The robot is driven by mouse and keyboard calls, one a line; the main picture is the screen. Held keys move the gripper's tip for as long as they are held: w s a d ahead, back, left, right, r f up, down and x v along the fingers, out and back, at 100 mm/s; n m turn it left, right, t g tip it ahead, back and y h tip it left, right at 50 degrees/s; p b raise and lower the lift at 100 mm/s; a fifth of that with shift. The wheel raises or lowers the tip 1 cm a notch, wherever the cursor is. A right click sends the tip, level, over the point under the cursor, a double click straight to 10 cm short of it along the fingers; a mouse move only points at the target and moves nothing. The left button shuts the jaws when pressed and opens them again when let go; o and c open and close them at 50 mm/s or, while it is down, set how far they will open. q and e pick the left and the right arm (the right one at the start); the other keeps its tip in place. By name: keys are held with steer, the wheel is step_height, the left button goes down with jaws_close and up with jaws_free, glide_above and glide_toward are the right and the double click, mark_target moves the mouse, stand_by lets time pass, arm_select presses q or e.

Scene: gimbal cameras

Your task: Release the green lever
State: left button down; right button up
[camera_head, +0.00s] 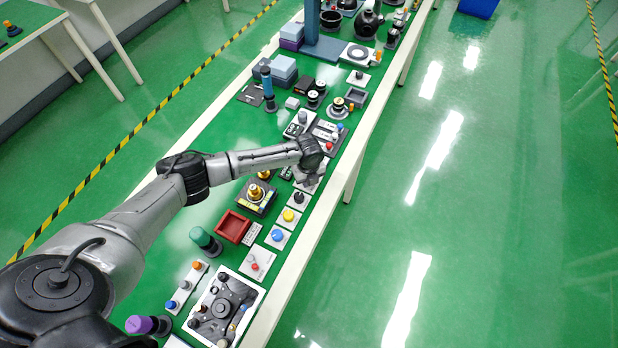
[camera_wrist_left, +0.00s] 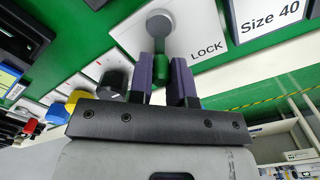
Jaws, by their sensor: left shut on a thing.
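The green lever (camera_wrist_left: 163,71) shows in the left wrist view between the two dark purple fingers of my left gripper (camera_wrist_left: 163,62), which is shut on it. A grey round pivot (camera_wrist_left: 160,24) sits just beyond it on a white plate (camera_wrist_left: 197,33) marked LOCK. In the head view my left gripper (camera_head: 307,180) is low over the right part of the green bench, and my wrist hides the lever. My right gripper is in neither view.
A black knob (camera_wrist_left: 115,80) is beside the gripper in the wrist view, and a "Size 40" plate (camera_wrist_left: 268,17) is at the right. On the bench, a yellow button (camera_head: 289,215), blue knob (camera_head: 278,235) and red tray (camera_head: 233,227) stand nearby. The bench's white edge (camera_head: 333,185) is close.

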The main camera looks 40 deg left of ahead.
arm_select(q)
steer(key=c, duration=1.1)
jaws_free()
steer(key=shift+o, duration=0.2)
step_height(320, 180, up, 14)
steer(key=p, duration=0.1)
steer(key=shift+p, duration=0.4)
